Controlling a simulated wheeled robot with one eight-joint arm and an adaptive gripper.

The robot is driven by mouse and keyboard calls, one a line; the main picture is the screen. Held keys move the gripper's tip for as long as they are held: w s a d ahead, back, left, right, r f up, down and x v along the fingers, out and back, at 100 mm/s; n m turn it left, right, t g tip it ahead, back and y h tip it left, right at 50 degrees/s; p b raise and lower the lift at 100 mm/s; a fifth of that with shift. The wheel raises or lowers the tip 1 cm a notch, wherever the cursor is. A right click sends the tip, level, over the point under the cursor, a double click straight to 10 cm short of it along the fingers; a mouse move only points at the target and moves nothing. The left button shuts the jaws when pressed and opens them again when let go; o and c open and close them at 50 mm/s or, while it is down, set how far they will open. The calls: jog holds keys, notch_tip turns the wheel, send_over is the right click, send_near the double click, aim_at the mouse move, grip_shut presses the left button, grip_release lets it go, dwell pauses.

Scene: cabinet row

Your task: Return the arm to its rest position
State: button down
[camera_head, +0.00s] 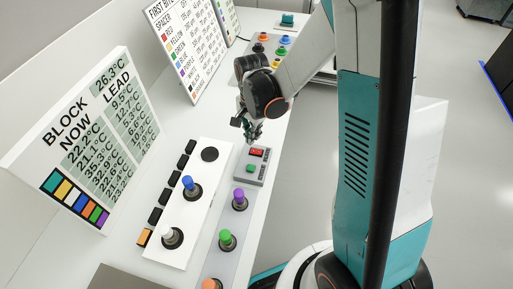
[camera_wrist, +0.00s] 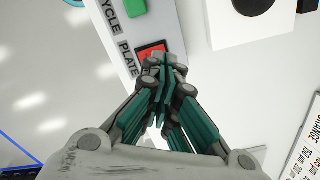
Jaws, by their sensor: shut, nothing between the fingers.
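My gripper (camera_head: 254,137) hangs from my arm over the white counter, fingertips down, close above a small grey button box (camera_head: 243,178). The box has a red button (camera_head: 257,153) at its far end and a green button (camera_head: 250,168) nearer. In the wrist view my gripper (camera_wrist: 165,70) has its teal fingers together and empty. The red button (camera_wrist: 150,52) shows just beyond the fingertips, partly covered by them. I cannot tell whether they touch it. The green button (camera_wrist: 133,6) is at the top edge beside printed words.
A white panel (camera_head: 205,200) left of the box carries blue and white pegs. Purple, green and orange pegs stand on a grey strip (camera_head: 222,262). Signboards (camera_head: 85,140) and (camera_head: 185,45) stand along the wall side. More coloured pegs (camera_head: 283,40) are farther back. Open floor (camera_head: 465,140) lies right.

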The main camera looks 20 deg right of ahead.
jog(key=shift+r, duration=0.6)
jog(key=s+r+n+t, duration=0.3)
jog(key=s+r+n, duration=0.3)
jog(key=r, duration=0.4)
jog(key=s+r+n+t, duration=0.4)
jog(key=s+r+n, duration=0.3)
jog(key=s+r, duration=0.2)
jog(key=shift+r, duration=0.7)
